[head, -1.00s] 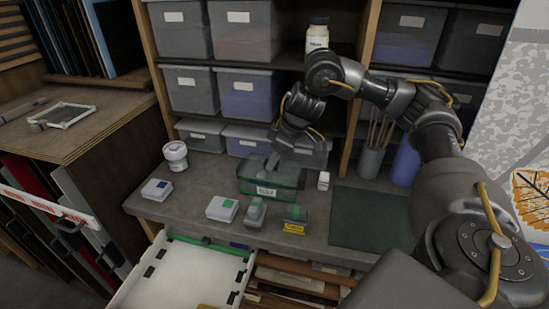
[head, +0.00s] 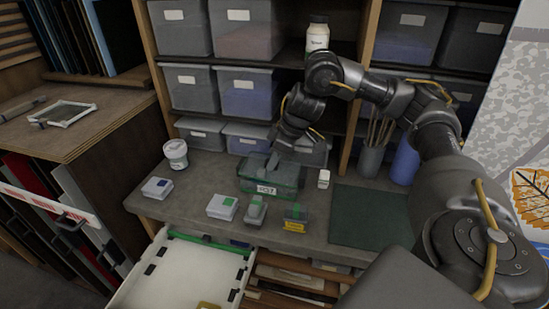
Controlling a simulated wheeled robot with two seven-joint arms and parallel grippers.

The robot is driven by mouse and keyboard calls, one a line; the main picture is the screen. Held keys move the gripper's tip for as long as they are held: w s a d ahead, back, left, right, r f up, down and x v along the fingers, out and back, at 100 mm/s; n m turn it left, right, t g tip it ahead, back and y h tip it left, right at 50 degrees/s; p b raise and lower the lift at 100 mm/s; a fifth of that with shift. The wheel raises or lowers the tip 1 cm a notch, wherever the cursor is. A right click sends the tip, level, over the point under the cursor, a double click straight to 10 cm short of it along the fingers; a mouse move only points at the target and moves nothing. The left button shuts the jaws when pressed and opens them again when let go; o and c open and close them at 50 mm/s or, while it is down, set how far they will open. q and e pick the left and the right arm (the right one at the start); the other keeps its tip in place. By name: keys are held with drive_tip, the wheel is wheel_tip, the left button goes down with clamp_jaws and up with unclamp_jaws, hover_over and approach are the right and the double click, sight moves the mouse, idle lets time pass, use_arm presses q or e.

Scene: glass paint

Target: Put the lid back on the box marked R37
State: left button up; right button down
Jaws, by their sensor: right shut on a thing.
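The green, see-through box marked R37 (head: 267,190) stands on the workbench in the middle of the head view, its label facing me. My right gripper (head: 272,162) reaches down to the top of this box from above and behind. It is shut on what looks like the lid (head: 287,172), a green panel at the box's top. I cannot tell whether the lid sits flush on the rim, as the gripper hides part of it. My left gripper is not in view.
Several small boxes, one with a yellow label (head: 295,225), stand in front on the bench. A white tub (head: 176,154) is at left, a small white bottle (head: 324,179) at right. A dark green mat (head: 370,217) lies clear. An open drawer (head: 185,275) juts out below.

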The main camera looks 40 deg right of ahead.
drive_tip(key=shift+s+f, duration=0.35)
drive_tip(key=shift+f, duration=0.5)
idle(0.6)
drive_tip(key=shift+w+d, duration=0.1)
drive_tip(key=shift+w, duration=0.05)
drive_tip(key=shift+r+p, duration=0.1)
drive_tip(key=shift+p, duration=0.4)
drive_tip(key=shift+w, duration=0.1)
idle(0.4)
drive_tip(key=c, duration=0.7)
unclamp_jaws()
drive_tip(key=shift+r, duration=0.1)
drive_tip(key=shift+c, duration=0.2)
drive_tip(key=shift+r, duration=0.1)
drive_tip(key=shift+r+p, duration=3.5)
drive_tip(key=shift+p, duration=0.35)
